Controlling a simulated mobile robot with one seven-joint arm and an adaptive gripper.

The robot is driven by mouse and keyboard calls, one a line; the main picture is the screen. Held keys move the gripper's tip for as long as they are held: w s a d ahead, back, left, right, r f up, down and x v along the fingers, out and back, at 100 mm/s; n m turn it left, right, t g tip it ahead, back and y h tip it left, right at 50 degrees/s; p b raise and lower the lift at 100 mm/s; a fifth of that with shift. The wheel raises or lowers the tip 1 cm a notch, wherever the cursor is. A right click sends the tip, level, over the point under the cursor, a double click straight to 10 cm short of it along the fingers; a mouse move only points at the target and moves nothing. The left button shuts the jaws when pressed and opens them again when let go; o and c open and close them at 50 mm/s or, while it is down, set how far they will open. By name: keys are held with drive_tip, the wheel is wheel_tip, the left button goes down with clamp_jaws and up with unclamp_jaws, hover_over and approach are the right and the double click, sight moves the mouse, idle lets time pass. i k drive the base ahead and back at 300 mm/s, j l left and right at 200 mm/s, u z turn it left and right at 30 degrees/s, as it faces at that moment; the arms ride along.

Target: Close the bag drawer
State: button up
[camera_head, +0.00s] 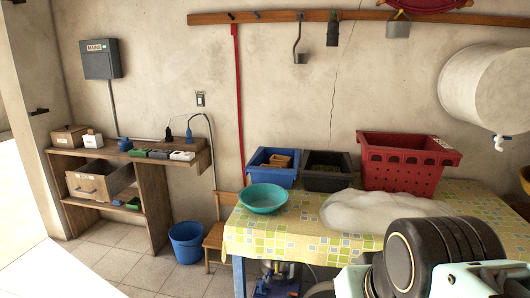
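A brown drawer (88,188) with a small dark handle on its front sits in the wooden shelf unit (152,205) against the left part of the wall. It looks like the bag drawer. It juts out from the middle level of the unit, and its open top shows. Its contents are too small to make out. My gripper is not in view. Only black and pale green links of my arm show at the lower right, in front of the table and far from the drawer.
A table with a patterned cloth (290,240) fills the right side, bearing a teal bowl (263,198), a blue crate (285,177), a black crate (325,181), a red crate (402,175) and a whitish bag (375,212). A blue bucket (187,242) and wooden chair (214,236) stand between unit and table. Tiled floor before the unit is clear.

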sight(101, 180)
drive_tip(key=u, duration=1.4)
drive_tip(key=i+j, duration=0.15)
drive_tip(key=j, duration=0.2)
drive_tip(key=i+j, duration=0.15)
drive_tip(key=j, duration=0.2)
drive_tip(key=i+j, duration=0.15)
drive_tip(key=j, duration=0.2)
drive_tip(key=i+j, duration=0.1)
drive_tip(key=j, duration=0.25)
drive_tip(key=i+j, duration=0.1)
drive_tip(key=i, duration=0.45)
drive_tip(key=i+j, duration=0.15)
drive_tip(key=i, duration=0.35)
drive_tip(key=i+l, duration=0.25)
drive_tip(key=i, duration=0.2)
drive_tip(key=i+l, duration=0.25)
drive_tip(key=i, duration=0.2)
drive_tip(key=i+l, duration=0.25)
drive_tip(key=i, duration=0.2)
drive_tip(key=i+l, duration=0.25)
drive_tip(key=i, duration=0.2)
